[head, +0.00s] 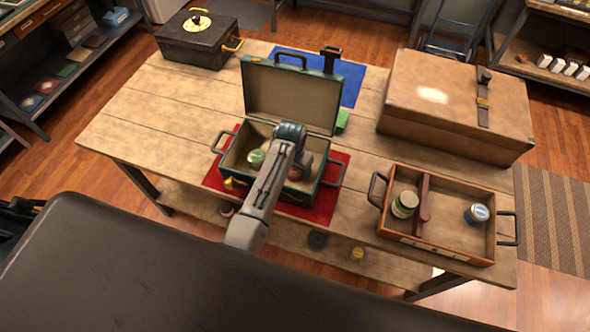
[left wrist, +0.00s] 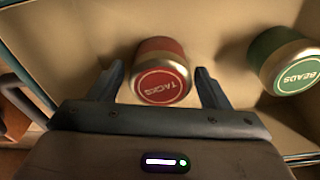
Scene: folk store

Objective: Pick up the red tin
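The red tin (left wrist: 162,72), its lid labelled TACKS, sits inside the open green case (head: 333,172). In the left wrist view it lies between the two fingers of my left gripper (left wrist: 160,76). The fingers are spread, with a small gap visible on each side of the tin. In the head view my left arm hides most of the red tin. A green tin labelled BEADS (left wrist: 285,60) stands to the right in the left wrist view, apart from the gripper; it also shows in the head view (head: 256,158). My right gripper is out of view.
The case's raised lid (head: 290,95) stands behind the arm. A wooden tray (head: 455,248) with a divider and tins is at right. A large brown case (head: 455,110) and a black box (head: 197,42) stand farther back. The table's left side (head: 150,115) is clear.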

